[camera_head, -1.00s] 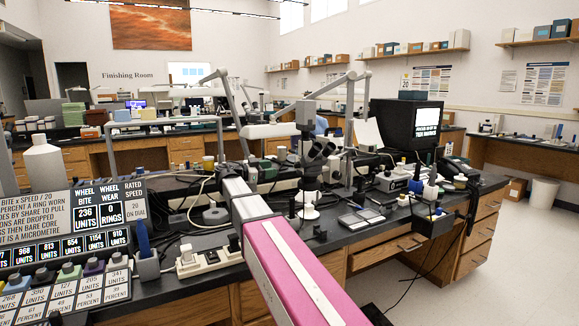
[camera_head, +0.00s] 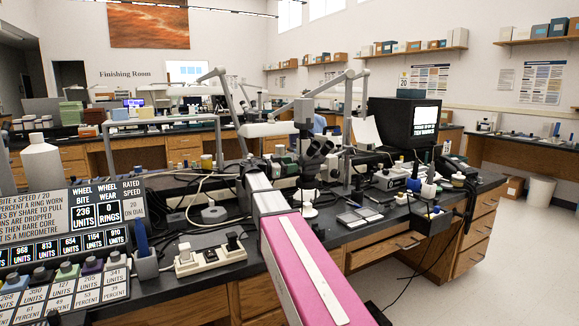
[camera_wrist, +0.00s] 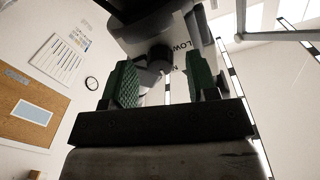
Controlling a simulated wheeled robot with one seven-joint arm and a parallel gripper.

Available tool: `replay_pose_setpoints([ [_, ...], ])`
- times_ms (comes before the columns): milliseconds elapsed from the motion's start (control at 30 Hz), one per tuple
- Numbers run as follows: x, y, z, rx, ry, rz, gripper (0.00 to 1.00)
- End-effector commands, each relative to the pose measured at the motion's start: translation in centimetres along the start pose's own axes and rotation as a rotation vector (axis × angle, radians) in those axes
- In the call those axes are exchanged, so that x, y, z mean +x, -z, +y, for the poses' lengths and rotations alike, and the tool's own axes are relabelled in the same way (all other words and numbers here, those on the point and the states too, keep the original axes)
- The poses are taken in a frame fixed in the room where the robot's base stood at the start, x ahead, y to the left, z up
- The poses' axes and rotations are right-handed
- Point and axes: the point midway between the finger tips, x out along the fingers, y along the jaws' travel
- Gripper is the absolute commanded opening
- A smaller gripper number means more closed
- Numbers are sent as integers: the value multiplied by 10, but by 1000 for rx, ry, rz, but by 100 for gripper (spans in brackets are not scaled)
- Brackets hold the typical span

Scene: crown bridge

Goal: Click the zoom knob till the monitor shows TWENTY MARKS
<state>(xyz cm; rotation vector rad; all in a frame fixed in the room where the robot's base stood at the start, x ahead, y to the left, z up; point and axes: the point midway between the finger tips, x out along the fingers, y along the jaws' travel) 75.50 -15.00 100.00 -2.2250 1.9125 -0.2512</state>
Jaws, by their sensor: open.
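The monitor (camera_head: 398,124) is a black box at the right of the bench in the head view. The last line on its white screen appears to read TEN MARKS; the lines above are too small to read surely. The microscope (camera_head: 312,150) stands on the bench left of it. In the wrist view, a dark grey round knob (camera_wrist: 159,58) shows on a pale housing marked LOW. My gripper (camera_wrist: 161,75) is open, its green-padded fingers either side of the knob as seen here. Contact cannot be told.
A sign panel (camera_head: 105,207) and several coloured knobs stand at the left. A white bottle (camera_head: 42,165) stands behind them. A switch box (camera_head: 210,253) lies on the bench left of my arm. Jointed metal arms rise around the microscope.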

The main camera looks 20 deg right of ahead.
Motion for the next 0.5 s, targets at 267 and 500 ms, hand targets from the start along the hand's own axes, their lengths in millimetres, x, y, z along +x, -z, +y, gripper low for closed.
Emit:
replay_pose_setpoints([
  [267,0,0,0,0,0,0,4],
  [500,0,0,0,-24,-1,1,4],
])
